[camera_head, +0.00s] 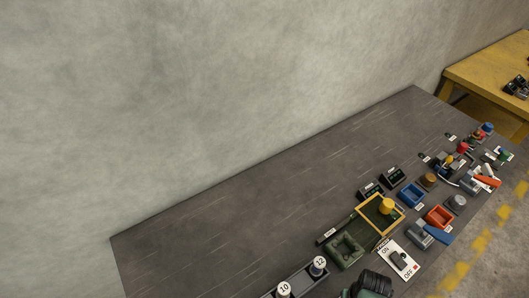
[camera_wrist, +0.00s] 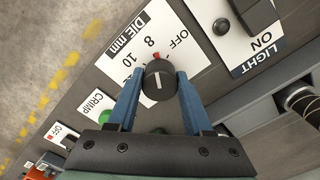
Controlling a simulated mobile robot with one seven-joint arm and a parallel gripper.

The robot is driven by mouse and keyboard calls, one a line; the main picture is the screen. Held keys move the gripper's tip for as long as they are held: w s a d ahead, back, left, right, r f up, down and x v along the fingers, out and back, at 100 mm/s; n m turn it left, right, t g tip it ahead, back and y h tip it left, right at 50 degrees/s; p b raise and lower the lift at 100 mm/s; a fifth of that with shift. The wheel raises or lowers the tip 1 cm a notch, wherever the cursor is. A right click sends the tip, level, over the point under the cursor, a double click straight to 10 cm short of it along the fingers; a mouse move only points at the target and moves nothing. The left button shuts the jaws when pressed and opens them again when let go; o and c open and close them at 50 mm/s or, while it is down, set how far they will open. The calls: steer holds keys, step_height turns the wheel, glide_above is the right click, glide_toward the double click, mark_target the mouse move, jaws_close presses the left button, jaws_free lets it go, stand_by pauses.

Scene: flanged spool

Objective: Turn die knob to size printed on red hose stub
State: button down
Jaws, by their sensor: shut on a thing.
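My gripper (camera_wrist: 155,82), with two blue fingers, is shut on the black die knob (camera_wrist: 158,84) in the wrist view. A white line marks the knob's face, and a red mark shows at its upper edge, near the 8. The white dial plate (camera_wrist: 130,52) reads "DIE mm", with OFF, 8 and 10 visible around the knob; other marks may be hidden by the fingers. I cannot make out the red hose stub or a printed size on it in either view. My gripper cannot be made out in the head view.
A LIGHT switch plate (camera_wrist: 240,32) is close to the right finger. A green CRIMP button (camera_wrist: 104,117) is on the left. In the head view, the dark bench (camera_head: 230,235) is clear on its left; round pieces marked 10 (camera_head: 284,289) and 12 (camera_head: 318,263) stand at the front.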

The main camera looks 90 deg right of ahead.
steer(key=shift+n, duration=0.8)
steer(key=shift+c, duration=1.5)
jaws_free()
step_height(320, 180, up, 13)
